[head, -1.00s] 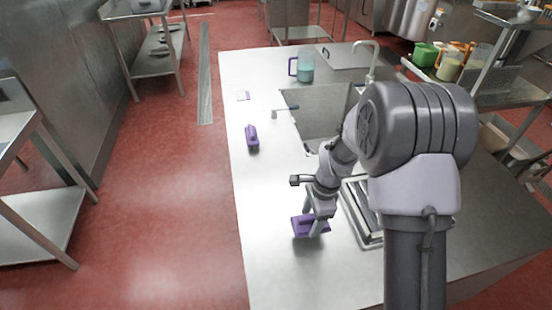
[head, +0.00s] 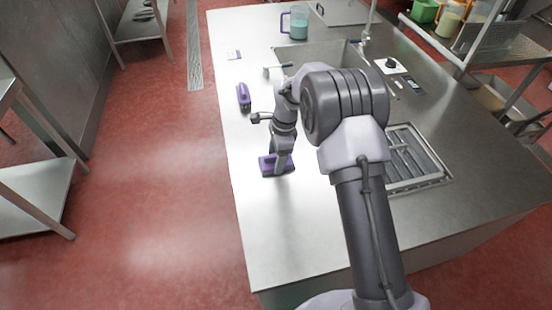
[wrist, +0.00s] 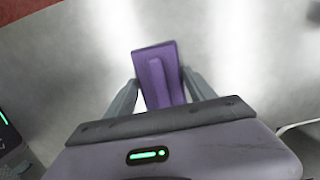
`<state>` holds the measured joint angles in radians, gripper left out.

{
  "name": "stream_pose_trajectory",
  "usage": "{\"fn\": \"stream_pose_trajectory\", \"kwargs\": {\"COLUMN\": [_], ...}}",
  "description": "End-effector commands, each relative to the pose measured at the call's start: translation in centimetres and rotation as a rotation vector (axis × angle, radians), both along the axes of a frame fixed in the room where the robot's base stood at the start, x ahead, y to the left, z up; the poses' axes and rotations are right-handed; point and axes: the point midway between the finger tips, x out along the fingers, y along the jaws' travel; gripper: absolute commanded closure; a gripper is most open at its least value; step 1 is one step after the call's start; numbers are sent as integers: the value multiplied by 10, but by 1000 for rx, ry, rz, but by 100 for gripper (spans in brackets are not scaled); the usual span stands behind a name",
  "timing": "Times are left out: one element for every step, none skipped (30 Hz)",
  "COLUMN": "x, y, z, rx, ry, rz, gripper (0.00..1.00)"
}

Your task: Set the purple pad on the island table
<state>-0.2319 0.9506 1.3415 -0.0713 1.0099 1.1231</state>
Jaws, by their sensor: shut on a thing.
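The purple pad (head: 268,164) is held by my gripper (head: 279,168) over the left part of the island table (head: 310,235). In the wrist view the pad (wrist: 157,75) sits between the two grey fingers of my gripper (wrist: 160,90), which are shut on its sides. The pad is at or close above the steel top; I cannot tell whether it touches. The gripper hides part of the pad in the head view.
A second purple item (head: 243,97) lies farther back near the left edge. A sink (head: 315,55), a jug with teal liquid (head: 298,24) and a drain grate (head: 415,160) are on the island. The front left top is clear.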

Motion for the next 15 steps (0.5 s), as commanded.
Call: {"fn": "stream_pose_trajectory", "kwargs": {"x": [0, 0, 0, 0, 0, 0, 0, 0, 0, 0, 0, 0, 0, 0, 0], "y": [0, 0, 0, 0, 0, 0, 0, 0, 0, 0, 0, 0, 0, 0, 0], "z": [0, -1, -3, -4, -3, -3, -3, -3, -3, -3, -3, -3, -3, -3, -3], "rx": [0, 0, 0, 0, 0, 0, 0, 0, 0, 0, 0, 0, 0, 0, 0], "ry": [0, 0, 0, 0, 0, 0, 0, 0, 0, 0, 0, 0, 0, 0, 0], "rz": [0, 0, 0, 0, 0, 0, 0, 0, 0, 0, 0, 0, 0, 0, 0], "gripper": [69, 69, 69, 69, 33, 25, 19, 15, 15, 15, 15, 15, 15, 15, 15]}}
